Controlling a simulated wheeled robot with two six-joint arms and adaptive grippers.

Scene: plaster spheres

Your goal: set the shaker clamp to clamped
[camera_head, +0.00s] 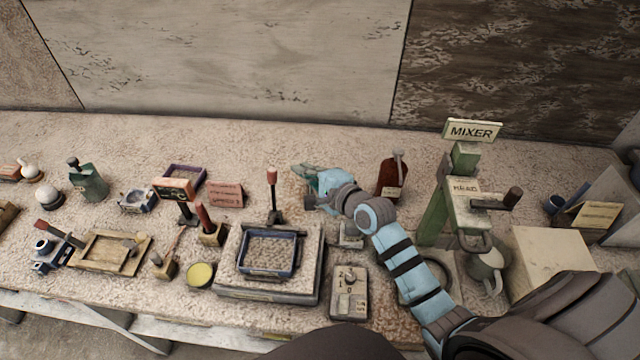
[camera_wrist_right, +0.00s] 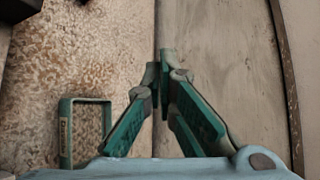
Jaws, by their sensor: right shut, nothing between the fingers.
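The shaker (camera_head: 226,285) is a square stone-like base carrying a blue-rimmed tray (camera_head: 268,277). A lever with a red grip (camera_head: 272,178) stands roughly upright at the shaker's back edge; I take it for the clamp. My right gripper (camera_head: 301,173) is just right of the red grip in the head view, seemingly apart from it, though the depth gap is unclear. In the right wrist view its green fingers (camera_wrist_right: 158,80) come together at the tips with nothing between them. The lever cannot be made out in the wrist view. My left gripper is out of view.
A control box (camera_head: 348,292) with a knob sits right of the shaker. A brown bottle (camera_head: 392,178) stands behind my right forearm, and the green mixer (camera_head: 440,205) stands to its right. A reddish sign (camera_head: 226,194) is behind the shaker. A green frame (camera_wrist_right: 65,130) shows in the wrist view.

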